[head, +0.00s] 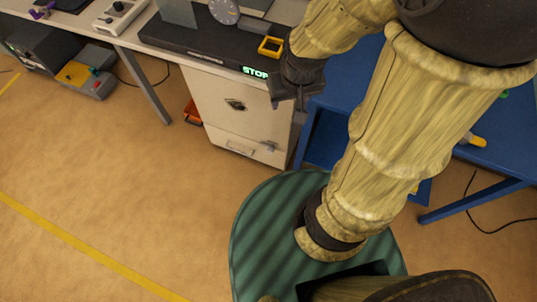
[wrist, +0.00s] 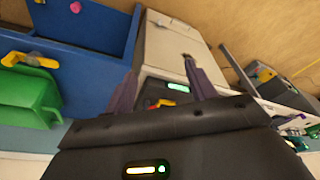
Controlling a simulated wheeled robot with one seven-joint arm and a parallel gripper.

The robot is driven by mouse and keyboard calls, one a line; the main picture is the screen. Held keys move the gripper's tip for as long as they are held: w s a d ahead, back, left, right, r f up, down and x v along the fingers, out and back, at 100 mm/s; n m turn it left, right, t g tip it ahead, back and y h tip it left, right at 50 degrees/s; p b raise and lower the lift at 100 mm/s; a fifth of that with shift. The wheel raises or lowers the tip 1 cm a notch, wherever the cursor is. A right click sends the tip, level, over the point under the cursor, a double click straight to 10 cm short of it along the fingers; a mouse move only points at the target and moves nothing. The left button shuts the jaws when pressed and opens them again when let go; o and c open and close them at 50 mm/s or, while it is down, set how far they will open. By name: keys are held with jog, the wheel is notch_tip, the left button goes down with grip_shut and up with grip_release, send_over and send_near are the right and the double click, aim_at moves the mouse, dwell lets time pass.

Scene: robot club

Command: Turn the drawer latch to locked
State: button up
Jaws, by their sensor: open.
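The drawer latch (head: 236,104) is a small dark fitting on the front of a white cabinet (head: 216,88) under the bench. It is too small to tell which way it is turned. The cabinet front also shows in the wrist view (wrist: 165,40). A small dark shape beside the right fingertip there may be the latch; I cannot tell. My gripper (wrist: 160,75) is open and empty, its fingers pointing toward the cabinet. In the head view, my gripper (head: 292,97) is to the right of the latch, near the cabinet's right edge and apart from the latch.
A dark unit with a green STOP display (head: 255,72) lies on the bench above the cabinet, with a yellow square frame (head: 270,47) on it. A blue workbench (head: 495,165) stands at the right. An orange item (head: 193,113) lies left of the cabinet. The floor in front is clear.

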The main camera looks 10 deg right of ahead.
aim_at(270, 153)
jog(key=w+a+f+m+t+b, duration=0.1)
jog(key=w+a+f+m+b, duration=0.2)
jog(key=f+b, duration=0.75)
jog(key=w+a+f+m+t+h+b, duration=0.15)
jog(key=w+a+f+b, duration=0.35)
jog(key=f, duration=1)
jog(key=w+a+f+m+t+b, duration=0.15)
jog(key=w+f+b, duration=0.25)
jog(key=f+b, duration=0.7)
jog(key=s+f+t+h+b, duration=0.2)
jog(key=f+b, duration=0.6)
jog(key=f, duration=0.4)
jog(key=s+f+m+t+h+b, duration=0.1)
jog(key=s+f+t+h+b, duration=0.1)
jog(key=f+b, duration=0.6)
jog(key=s+f+m+t+h+b, duration=0.1)
jog(key=f+t+h+b, duration=0.3)
jog(key=f+b, duration=0.4)
notch_tip(270, 153, down, 8)
jog(key=shift+s+d+r+t, duration=0.2)
jog(key=shift+s+t, duration=0.1)
jog(key=shift+s, duration=0.6)
jog(key=b+x, duration=0.7)
jog(key=x, duration=1)
jog(key=shift+w+d, duration=0.1)
jog(key=shift+w, duration=0.15)
